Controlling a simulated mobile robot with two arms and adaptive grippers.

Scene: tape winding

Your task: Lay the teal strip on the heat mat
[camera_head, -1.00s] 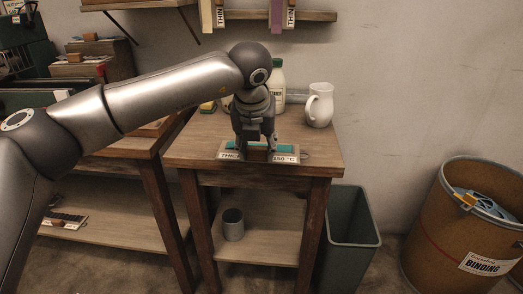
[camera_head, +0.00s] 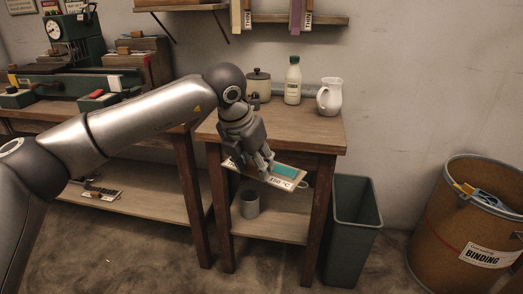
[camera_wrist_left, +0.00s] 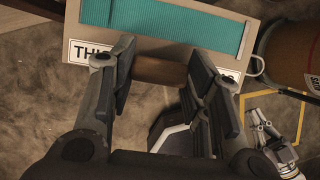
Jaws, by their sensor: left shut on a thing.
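A pale flat board (camera_head: 295,183) with a "150 °C" label hangs tilted in the air in front of the small table. It carries a ribbed teal strip (camera_head: 285,171), also seen in the left wrist view (camera_wrist_left: 175,22). My left gripper (camera_head: 260,166) is shut on the brown bar (camera_wrist_left: 160,71) at the board's near edge, with a finger at each side. The fingers partly cover the board's labels. I see no separate heat mat. What looks like my right gripper (camera_wrist_left: 268,128) shows small in the left wrist view; its jaws are unclear.
The small table (camera_head: 300,128) has a clear front; a lidded jar (camera_head: 258,86), a bottle (camera_head: 293,82) and a white jug (camera_head: 330,97) stand at its back. A metal cup (camera_head: 250,204) is on the lower shelf. A green bin (camera_head: 352,235) and a brown drum (camera_head: 465,225) stand right.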

